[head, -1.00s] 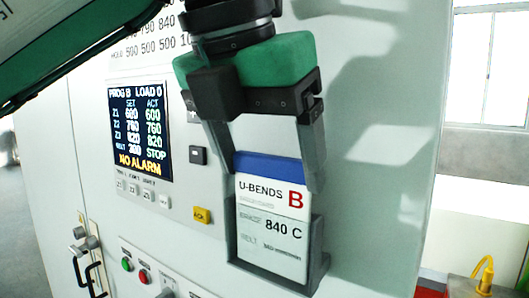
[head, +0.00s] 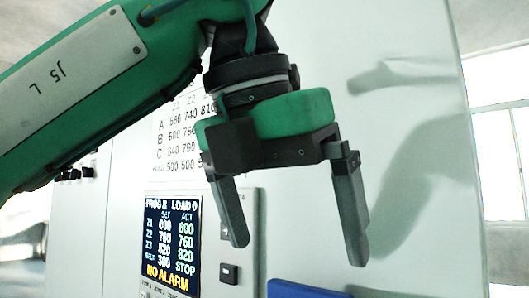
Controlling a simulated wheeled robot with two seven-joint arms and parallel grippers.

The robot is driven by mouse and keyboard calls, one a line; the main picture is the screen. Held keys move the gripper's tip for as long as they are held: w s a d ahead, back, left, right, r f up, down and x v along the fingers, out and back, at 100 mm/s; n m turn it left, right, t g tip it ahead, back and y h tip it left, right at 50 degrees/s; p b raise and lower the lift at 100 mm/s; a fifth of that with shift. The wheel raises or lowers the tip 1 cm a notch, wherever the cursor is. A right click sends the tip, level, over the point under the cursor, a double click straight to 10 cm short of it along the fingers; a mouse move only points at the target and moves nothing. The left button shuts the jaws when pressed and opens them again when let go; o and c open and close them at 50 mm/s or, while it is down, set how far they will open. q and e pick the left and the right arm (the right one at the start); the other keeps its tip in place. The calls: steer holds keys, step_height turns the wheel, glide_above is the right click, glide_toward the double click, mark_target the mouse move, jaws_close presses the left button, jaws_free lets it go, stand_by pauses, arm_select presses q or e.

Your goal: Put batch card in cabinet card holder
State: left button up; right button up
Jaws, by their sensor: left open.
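The batch card (head: 300,289) shows only as a blue top strip at the bottom edge of the head view; its lower part and the card holder are cut off below the frame. My left gripper (head: 300,255) is above the card, fingers spread wide apart, empty and not touching it. The grey cabinet front (head: 415,200) is behind the gripper. My right gripper is not in view.
The cabinet's display panel (head: 171,235) is to the left of the gripper, with a printed settings chart (head: 180,140) above it. A window (head: 500,150) is at the far right. The cabinet face right of the gripper is bare.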

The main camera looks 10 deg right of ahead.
arm_select(q)
steer(key=v, duration=0.7)
steer(key=shift+r, duration=0.25)
steer(key=shift+a, duration=0.1)
